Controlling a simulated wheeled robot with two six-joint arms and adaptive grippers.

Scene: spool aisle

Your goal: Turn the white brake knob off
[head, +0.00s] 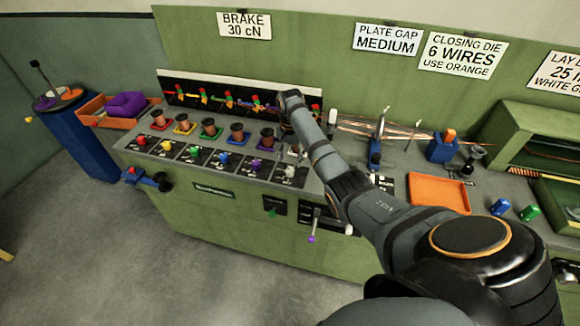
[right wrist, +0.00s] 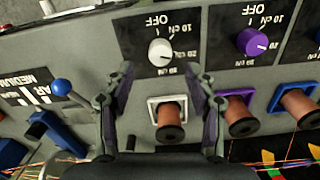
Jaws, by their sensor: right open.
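The white brake knob (head: 289,171) is the rightmost of a row of coloured knobs on the green bench. In the right wrist view the white knob (right wrist: 160,52) sits on a black dial plate (right wrist: 143,28) marked OFF, 10, 20 and 30 cN, seen upside down. I cannot tell clearly which mark its pointer faces. My right gripper (right wrist: 159,76) is open and empty, its fingertips on either side of and just short of the knob in that view. In the head view the right gripper (head: 291,152) is above the bench by the white knob, partly hidden by my arm. My left gripper is not seen.
A copper spool (right wrist: 169,122) on a white square base lies between the fingers in the wrist view. The purple knob (right wrist: 252,42) and its spool (right wrist: 241,115) are close on the right. A blue-balled lever (right wrist: 62,88) stands left. An orange tray (head: 438,191) is further right.

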